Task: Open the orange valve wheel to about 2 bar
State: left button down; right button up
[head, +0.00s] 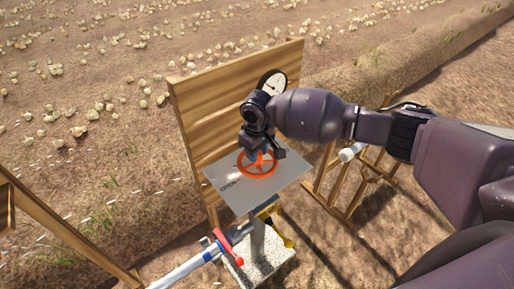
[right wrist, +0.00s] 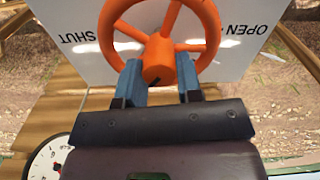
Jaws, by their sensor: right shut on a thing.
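The orange valve wheel (head: 243,170) lies over a grey plate in the head view. It fills the top of the right wrist view (right wrist: 211,25). My right gripper (head: 264,155) is above it, its arm coming in from the right. In the right wrist view its blue fingers (right wrist: 161,84) stand on either side of the wheel's hub, shut on the wheel. The round white gauge (head: 272,84) is on the wooden board behind; part of it shows in the right wrist view (right wrist: 45,160). Its reading is too small to tell. My left gripper is not in view.
The plate (head: 245,200) carries the words OPEN and SHUT. Below it are a red lever (head: 228,248), a yellow handle (head: 280,234) and a pale block (head: 262,268). The wooden board (head: 205,105) stands behind; a wooden frame (head: 345,190) stands at right.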

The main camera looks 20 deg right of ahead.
jog(key=shift+s+d+f, duration=0.15)
jog(key=shift+s+f, duration=0.05)
jog(key=shift+f, duration=0.25)
jog(key=o, duration=0.9)
jog(key=shift+o, duration=0.2)
jog(key=shift+r, duration=0.15)
notch_tip(320, 180, up, 11)
jog(key=shift+f, duration=0.2)
